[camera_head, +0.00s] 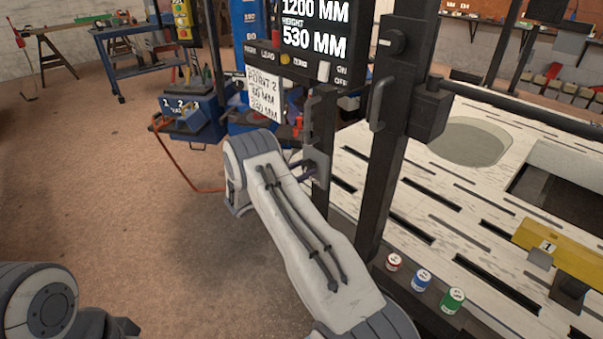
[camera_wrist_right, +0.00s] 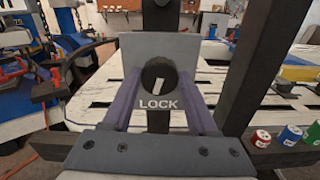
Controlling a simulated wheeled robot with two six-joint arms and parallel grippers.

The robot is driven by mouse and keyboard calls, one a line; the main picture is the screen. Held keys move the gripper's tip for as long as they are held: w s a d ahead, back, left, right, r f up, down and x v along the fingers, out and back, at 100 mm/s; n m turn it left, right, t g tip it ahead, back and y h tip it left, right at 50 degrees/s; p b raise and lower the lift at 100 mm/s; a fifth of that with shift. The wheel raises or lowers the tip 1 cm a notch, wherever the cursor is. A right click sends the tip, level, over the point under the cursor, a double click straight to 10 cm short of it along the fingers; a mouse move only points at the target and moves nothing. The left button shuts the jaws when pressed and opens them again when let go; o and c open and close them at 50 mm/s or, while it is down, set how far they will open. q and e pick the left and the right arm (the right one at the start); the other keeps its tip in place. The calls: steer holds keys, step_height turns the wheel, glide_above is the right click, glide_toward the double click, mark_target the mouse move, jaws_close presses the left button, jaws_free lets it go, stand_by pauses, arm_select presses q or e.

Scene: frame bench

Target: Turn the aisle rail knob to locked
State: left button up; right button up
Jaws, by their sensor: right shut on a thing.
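The aisle rail knob (camera_wrist_right: 158,82) is a round black knob with a short white mark, on a grey plate (camera_wrist_right: 180,48) lettered LOCK below it. In the head view the plate (camera_head: 320,166) is on a dark post, and the knob cannot be made out there. My right gripper (camera_wrist_right: 160,92) has its two purple fingers on either side of the knob and is shut on it. In the head view the right gripper (camera_head: 305,168) is partly hidden by its own wrist. My left arm shows at the lower left, its gripper out of view.
A thick dark post (camera_head: 385,150) with a handle (camera_head: 378,103) and another knob (camera_head: 391,42) stands right of my gripper. A display (camera_head: 318,38) hangs above. Red, blue and green cans (camera_head: 421,281) stand by the slotted white bench (camera_head: 400,180).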

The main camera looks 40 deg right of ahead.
steer(key=m, duration=0.1)
steer(key=m+b, duration=0.2)
steer(key=shift+f+m, duration=0.25)
steer(key=shift+m, duration=0.15)
steer(key=m+b, duration=0.2)
steer(key=shift+s+m+b, duration=0.1)
steer(key=shift+m+b, duration=0.25)
steer(key=shift+m, duration=0.05)
steer(key=m+b, duration=0.6)
steer(key=b, duration=0.1)
steer(key=shift+s+a+f+m, duration=0.1)
steer(key=shift+f+m, duration=0.1)
steer(key=shift+m, duration=0.1)
steer(key=shift+r+m+b, duration=0.15)
steer(key=shift+m+b, duration=0.85)
steer(key=shift+b, duration=0.25)
steer(key=o, duration=1.4)
steer(key=shift+r, duration=0.1)
